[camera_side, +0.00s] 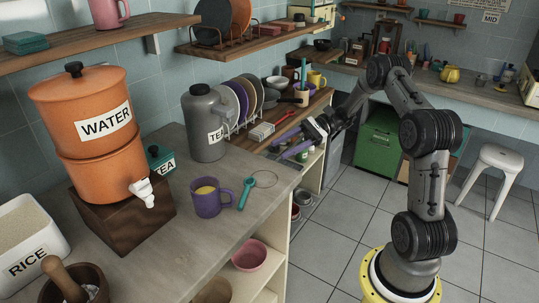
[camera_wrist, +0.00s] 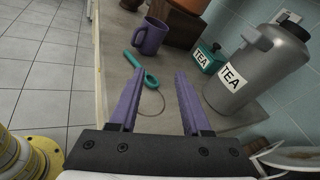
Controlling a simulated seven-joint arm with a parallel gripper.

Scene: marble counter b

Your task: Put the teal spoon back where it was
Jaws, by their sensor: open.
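The teal spoon (camera_side: 246,192) lies on the grey counter just right of the purple mug (camera_side: 207,197). In the wrist view the spoon (camera_wrist: 133,60) has its handle toward the mug (camera_wrist: 149,37) and its round end (camera_wrist: 151,80) toward me. A thin circle outline (camera_side: 265,179) is on the counter beside the spoon's round end; it also shows in the wrist view (camera_wrist: 151,114). My gripper (camera_side: 283,147) has purple fingers, open and empty, above the counter's right end. In the wrist view the spoon's round end shows between the open fingers (camera_wrist: 160,76), beyond them.
A grey TEA canister (camera_side: 205,125) and a small teal TEA tin (camera_side: 159,160) stand near the wall. An orange WATER dispenser (camera_side: 92,122) sits on a wooden stand. A dish rack (camera_side: 236,126) with plates stands behind. The counter's front edge is close to the spoon.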

